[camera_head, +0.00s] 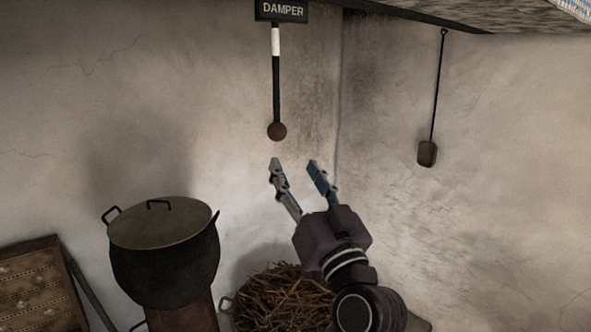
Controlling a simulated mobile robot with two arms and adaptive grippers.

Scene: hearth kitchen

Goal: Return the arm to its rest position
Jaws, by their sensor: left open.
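My left gripper (294,168) is in the lower middle of the head view, pointing up. Its two fingers are spread and nothing is between them. The damper rod (276,90), black with a white band and a round brown knob (276,131) at its lower end, hangs just above the fingertips in the picture. Whether the fingers touch the knob is hard to judge, but a gap shows. My right gripper is out of the view.
A black lidded pot (165,262) stands at lower left. A basket of twigs (280,300) lies below my arm. A brown patterned panel (38,290) is at far left. A tool (427,153) hangs on the right wall. The wall corner is close behind the gripper.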

